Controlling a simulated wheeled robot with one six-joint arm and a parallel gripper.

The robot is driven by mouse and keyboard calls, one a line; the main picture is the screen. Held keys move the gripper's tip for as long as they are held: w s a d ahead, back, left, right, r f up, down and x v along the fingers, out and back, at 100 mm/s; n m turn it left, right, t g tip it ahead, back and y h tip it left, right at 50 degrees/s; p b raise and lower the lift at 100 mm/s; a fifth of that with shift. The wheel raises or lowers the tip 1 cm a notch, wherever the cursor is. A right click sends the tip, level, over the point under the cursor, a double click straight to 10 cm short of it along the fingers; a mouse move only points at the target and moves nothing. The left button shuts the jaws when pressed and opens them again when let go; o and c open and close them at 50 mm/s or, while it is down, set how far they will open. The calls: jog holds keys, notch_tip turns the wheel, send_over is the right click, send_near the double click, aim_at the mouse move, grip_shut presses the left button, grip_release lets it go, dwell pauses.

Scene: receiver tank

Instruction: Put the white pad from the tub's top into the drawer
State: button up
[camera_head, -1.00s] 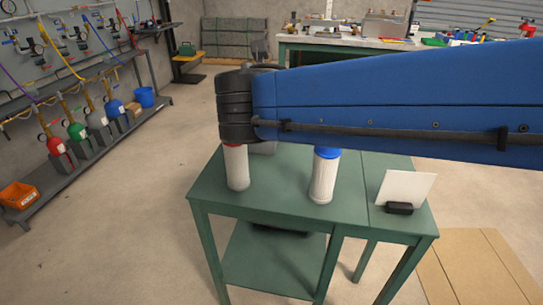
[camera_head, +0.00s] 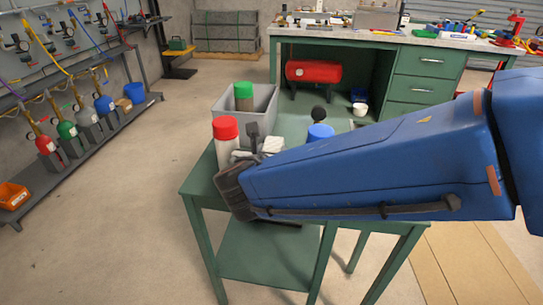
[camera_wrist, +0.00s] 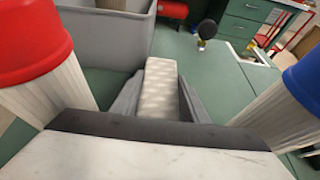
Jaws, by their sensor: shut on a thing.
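The white pad (camera_wrist: 160,88) is a pale, dimpled block between the two grey fingers of my gripper (camera_wrist: 160,103) in the wrist view. My gripper (camera_head: 264,142) is shut on it, just in front of the grey tub (camera_head: 231,129), and the pad (camera_head: 273,145) shows in part in the head view. The tub's wall (camera_wrist: 128,45) stands at the upper left in the wrist view. The drawers (camera_head: 428,62) of the green bench at the back right look shut; their fronts also show in the wrist view (camera_wrist: 244,26).
A red-capped cartridge (camera_head: 225,130) stands close left of my gripper, a blue-capped one (camera_head: 320,131) to the right. A green-capped cartridge (camera_head: 243,95) is in the tub. A black round-headed object (camera_head: 318,113) stands on the green table. A red tank (camera_head: 313,71) sits under the bench.

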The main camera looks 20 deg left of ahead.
jog(key=shift+f, duration=0.8)
jog(key=shift+f, duration=0.1)
jog(key=o, duration=1.1)
jog(key=shift+c, duration=0.2)
